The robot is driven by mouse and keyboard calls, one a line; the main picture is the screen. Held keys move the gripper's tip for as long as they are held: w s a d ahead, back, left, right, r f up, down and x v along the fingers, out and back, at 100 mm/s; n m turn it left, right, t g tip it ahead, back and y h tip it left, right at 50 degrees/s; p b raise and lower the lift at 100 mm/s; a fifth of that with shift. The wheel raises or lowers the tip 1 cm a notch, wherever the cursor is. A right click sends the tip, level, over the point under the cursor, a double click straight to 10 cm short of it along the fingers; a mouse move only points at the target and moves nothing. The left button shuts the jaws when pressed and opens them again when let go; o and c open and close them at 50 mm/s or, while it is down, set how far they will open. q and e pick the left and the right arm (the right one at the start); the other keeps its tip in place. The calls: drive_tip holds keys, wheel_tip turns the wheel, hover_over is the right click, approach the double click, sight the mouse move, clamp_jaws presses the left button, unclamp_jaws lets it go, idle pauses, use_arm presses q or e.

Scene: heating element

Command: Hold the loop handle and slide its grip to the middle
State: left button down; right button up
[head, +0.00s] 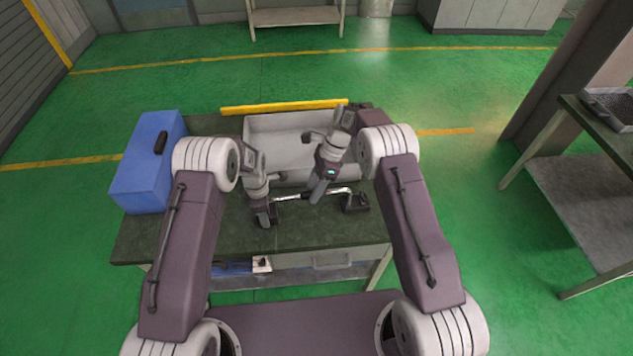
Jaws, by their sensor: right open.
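A thin silvery loop handle (340,191) lies across the dark table. Its right end meets a black block (356,203), and its left end runs up beside my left gripper. My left gripper (263,219) points down at that left end; the view is too small to tell whether its fingers touch or close on the handle. My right gripper (316,197) is open, tilted down over the middle of the handle. It hides part of the bar, and I cannot tell whether the bar lies between its fingers.
A pale grey open bin (275,140) stands behind the grippers on the table (150,240). A blue toolbox (145,165) stands at the left, near my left arm. A yellow bar (270,107) lies along the back edge. The table's front strip is clear.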

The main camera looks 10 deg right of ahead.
drive_tip(key=v, duration=1.1)
drive_tip(key=shift+r, duration=0.2)
drive_tip(key=shift+w, duration=0.1)
use_arm(q)
drive_tip(key=shift+c, duration=2.2)
unclamp_jaws()
drive_tip(key=shift+a, duration=0.1)
